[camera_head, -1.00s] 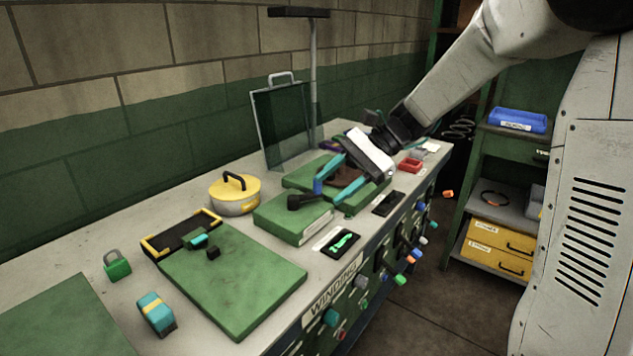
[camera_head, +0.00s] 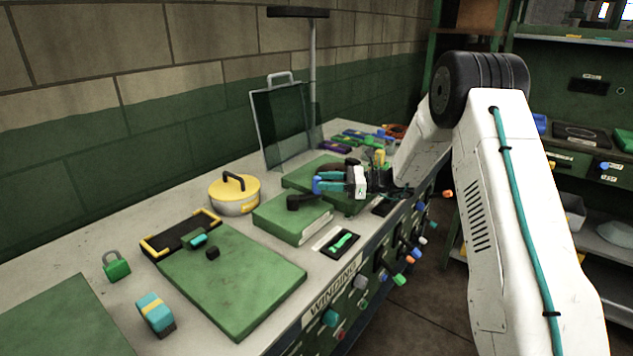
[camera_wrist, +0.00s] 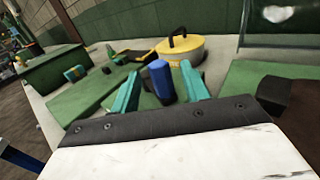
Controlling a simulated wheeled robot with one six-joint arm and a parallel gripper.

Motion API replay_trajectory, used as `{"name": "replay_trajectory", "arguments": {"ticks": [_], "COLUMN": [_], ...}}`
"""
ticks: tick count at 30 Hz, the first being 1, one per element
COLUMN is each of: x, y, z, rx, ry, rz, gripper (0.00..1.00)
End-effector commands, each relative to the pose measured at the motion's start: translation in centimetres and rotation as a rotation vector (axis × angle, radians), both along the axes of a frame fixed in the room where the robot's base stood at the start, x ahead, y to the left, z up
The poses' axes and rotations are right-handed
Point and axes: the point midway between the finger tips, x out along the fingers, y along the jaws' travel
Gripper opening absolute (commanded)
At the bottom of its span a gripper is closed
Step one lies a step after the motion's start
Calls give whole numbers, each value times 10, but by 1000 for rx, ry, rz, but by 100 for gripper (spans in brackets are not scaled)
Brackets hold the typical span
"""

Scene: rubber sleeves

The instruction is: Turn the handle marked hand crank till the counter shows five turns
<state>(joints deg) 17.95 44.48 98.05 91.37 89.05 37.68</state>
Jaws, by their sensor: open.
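A blue upright handle (camera_head: 316,185) stands over the green blocks on the bench, beside a black knob (camera_head: 299,202). I cannot read a mark on it. My gripper (camera_head: 325,182) is open, with its teal fingers pointing left at the blue handle. In the wrist view the blue handle (camera_wrist: 160,82) shows between the two spread fingertips of my gripper (camera_wrist: 163,92). I cannot tell whether either finger touches it. The crank's arm and base are mostly hidden by my gripper. I cannot make out a turn counter or any number.
A yellow-lidded pot (camera_head: 234,194) stands left of the green block (camera_head: 292,217). A clear framed panel (camera_head: 284,125) stands behind. A black plate with a green lever (camera_head: 341,241) lies in front. Coloured knobs line the bench front. A brown part (camera_wrist: 300,105) is close at the wrist view's right.

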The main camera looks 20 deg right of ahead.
Motion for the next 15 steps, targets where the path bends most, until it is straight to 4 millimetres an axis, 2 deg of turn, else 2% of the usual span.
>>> {"name": "replay_trajectory", "arguments": {"ticks": [1,6,15], "x": [2,9,10], "y": [9,26,30], "z": [0,0,0], "rx": [0,-1,-1], "ry": [0,-1,-1], "rz": [4,2,1], "gripper": [46,46,46]}}
